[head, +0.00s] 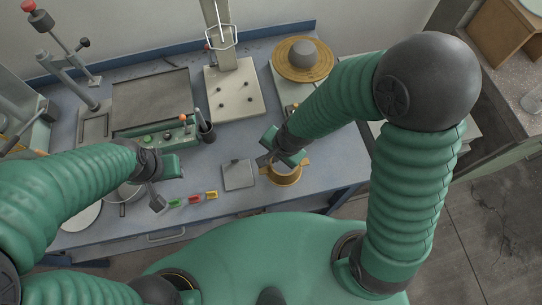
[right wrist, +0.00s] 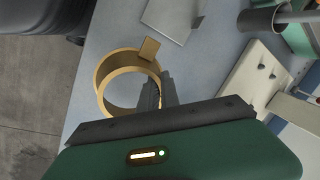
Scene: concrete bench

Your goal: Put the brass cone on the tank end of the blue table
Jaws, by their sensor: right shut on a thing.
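The brass cone (head: 285,175) is a hollow, open-topped brass piece with side tabs, near the front edge of the blue table (head: 318,180). My right gripper (head: 266,160) is shut on its wall. In the right wrist view the dark fingers (right wrist: 157,95) pinch the rim of the brass cone (right wrist: 104,80), and its open mouth shows empty. It looks upright; I cannot tell whether its base touches the table. My left gripper (head: 160,185) is over the left part of the table, away from the cone; its fingers are unclear. I cannot make out which end has the tank.
A grey square plate (head: 238,175) lies left of the cone. Small coloured pieces (head: 193,200) lie in a row at the front. A dark cup (head: 207,131), a cream base plate (head: 235,92) and a round brass table (head: 302,62) stand behind. Blue tabletop right of the cone is clear.

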